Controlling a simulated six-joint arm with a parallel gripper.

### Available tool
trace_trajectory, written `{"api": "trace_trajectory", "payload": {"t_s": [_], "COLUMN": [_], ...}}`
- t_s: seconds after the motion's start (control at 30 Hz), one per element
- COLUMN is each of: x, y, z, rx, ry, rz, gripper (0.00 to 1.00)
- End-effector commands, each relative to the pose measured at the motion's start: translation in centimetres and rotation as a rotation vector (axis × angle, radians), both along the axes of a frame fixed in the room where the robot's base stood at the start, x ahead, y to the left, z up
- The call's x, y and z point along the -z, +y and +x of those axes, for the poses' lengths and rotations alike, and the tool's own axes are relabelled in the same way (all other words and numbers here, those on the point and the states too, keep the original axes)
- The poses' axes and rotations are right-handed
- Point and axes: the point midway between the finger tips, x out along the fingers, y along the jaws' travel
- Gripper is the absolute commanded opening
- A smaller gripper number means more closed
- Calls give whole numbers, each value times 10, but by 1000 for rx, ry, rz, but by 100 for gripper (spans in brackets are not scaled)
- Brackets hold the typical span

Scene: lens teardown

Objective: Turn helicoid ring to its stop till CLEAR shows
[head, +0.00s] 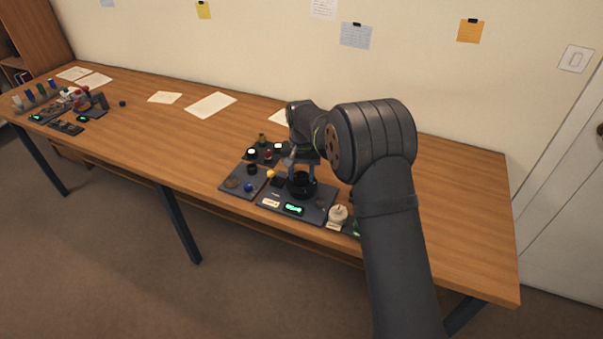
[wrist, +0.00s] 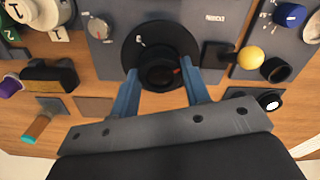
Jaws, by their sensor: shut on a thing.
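The helicoid ring (wrist: 160,71) is a black round part with a small red mark, set on a wider black disc (wrist: 130,45) in the wrist view. In the head view the black assembly (head: 301,186) stands on a dark grey panel (head: 318,212) under my gripper. My gripper (wrist: 161,88) has its two blue fingers on either side of the ring, shut on it. A green-lit display (head: 293,209) is at the panel's front edge. Its text is too small to read. The fingertips are partly hidden in the head view.
A yellow ball knob (wrist: 250,57) and a blue knob (wrist: 290,15) stand close on the right in the wrist view. A cream dial (head: 338,213) is right of the panel in the head view. The wooden table (head: 460,210) is bare further right.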

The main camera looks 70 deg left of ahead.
Motion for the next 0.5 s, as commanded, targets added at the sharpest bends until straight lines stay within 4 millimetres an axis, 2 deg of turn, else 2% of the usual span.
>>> {"api": "trace_trajectory", "payload": {"t_s": [0.2, 0.5], "x": [0, 0], "y": [0, 0], "z": [0, 0], "rx": [119, 193], "ry": [0, 1], "rz": [-1, -1], "gripper": [20, 20]}}
